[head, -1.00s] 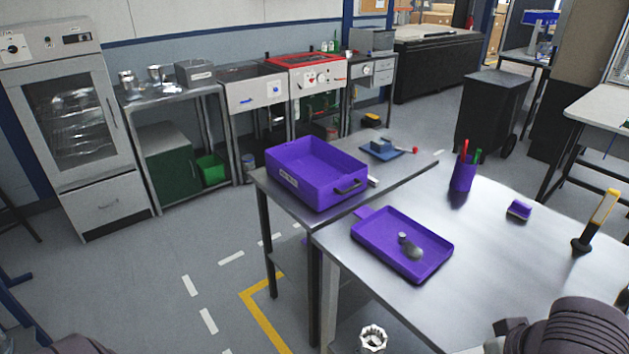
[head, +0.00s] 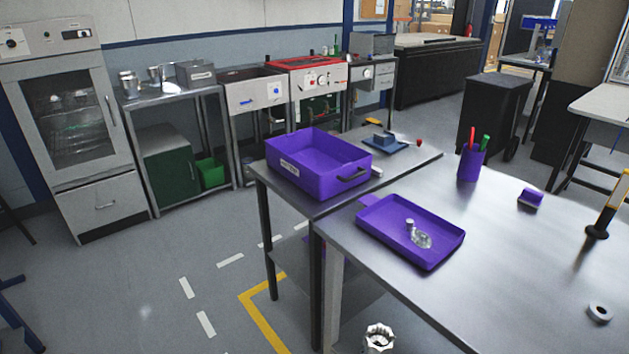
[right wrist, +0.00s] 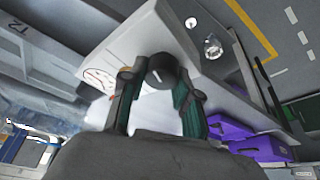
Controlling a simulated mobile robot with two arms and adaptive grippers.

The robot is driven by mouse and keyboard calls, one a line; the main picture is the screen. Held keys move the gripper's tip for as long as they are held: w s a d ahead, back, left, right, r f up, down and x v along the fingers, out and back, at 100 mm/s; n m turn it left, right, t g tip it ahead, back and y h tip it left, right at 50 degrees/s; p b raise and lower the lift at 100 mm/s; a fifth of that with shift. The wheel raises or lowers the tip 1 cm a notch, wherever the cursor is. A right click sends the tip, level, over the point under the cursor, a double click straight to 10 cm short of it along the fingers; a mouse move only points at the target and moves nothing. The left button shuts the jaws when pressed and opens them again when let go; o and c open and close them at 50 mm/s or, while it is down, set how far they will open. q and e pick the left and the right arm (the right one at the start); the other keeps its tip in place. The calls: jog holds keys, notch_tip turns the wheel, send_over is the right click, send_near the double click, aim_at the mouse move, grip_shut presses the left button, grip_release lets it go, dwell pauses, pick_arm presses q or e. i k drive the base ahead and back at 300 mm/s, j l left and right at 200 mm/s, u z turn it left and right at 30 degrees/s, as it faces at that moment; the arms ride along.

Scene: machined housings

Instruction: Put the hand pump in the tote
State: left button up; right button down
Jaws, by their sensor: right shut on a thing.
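The tote (head: 294,177) is a purple open box with a label and a dark handle, standing on the far metal table in the head view. Its inside looks empty. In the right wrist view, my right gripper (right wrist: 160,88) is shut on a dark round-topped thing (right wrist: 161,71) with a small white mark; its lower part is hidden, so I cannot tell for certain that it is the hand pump. A yellow-and-black upright tool (head: 607,205) stands at the right edge of the near table in the head view. My left gripper is in neither view.
A shallow purple tray (head: 385,238) with a small shiny part (head: 420,239) lies on the near table. A purple pen cup (head: 470,165), a purple block (head: 531,197) and a pale ring (head: 600,312) stand there too.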

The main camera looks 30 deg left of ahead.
aim_at(316, 170)
jog(key=k+u, duration=0.35)
jog(key=k+j+u, duration=0.15)
jog(key=u, duration=0.2)
jog(key=i+u, duration=0.3)
jog(key=i, duration=0.45)
jog(key=i+l+u, duration=0.1)
jog(key=i+u, duration=0.2)
jog(key=i, duration=0.45)
